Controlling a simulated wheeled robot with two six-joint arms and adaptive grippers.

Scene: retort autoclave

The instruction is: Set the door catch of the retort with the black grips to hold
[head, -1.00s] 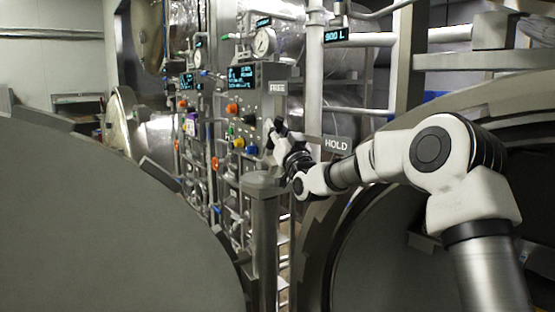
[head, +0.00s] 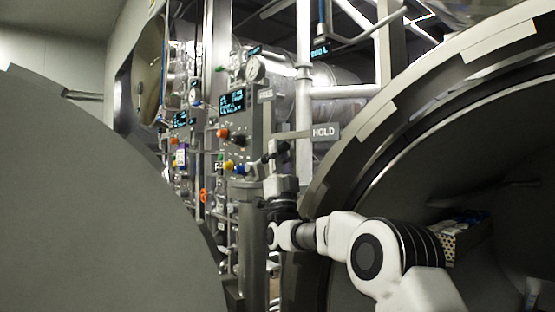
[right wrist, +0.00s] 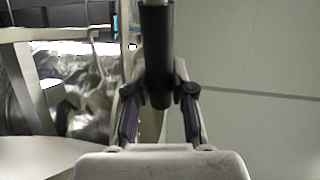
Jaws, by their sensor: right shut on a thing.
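My right gripper (head: 273,156) is shut on the black grip (right wrist: 157,60) of the door catch; the grip stands between its two fingers in the right wrist view. In the head view the catch is small and partly hidden by the gripper. The FREE plate (head: 266,94) is above the gripper. The HOLD plate (head: 324,132) is to its upper right. Which plate the catch lines up with I cannot tell. The large grey door (head: 90,200) fills the left, and the open retort mouth (head: 395,125) fills the right. My left gripper is not in view.
A control panel (head: 234,125) with a lit screen, coloured knobs and a gauge (head: 255,69) stands just left of my right gripper. A grey post (head: 250,235) rises below the panel, close to my wrist. Pipes and further panels crowd the back.

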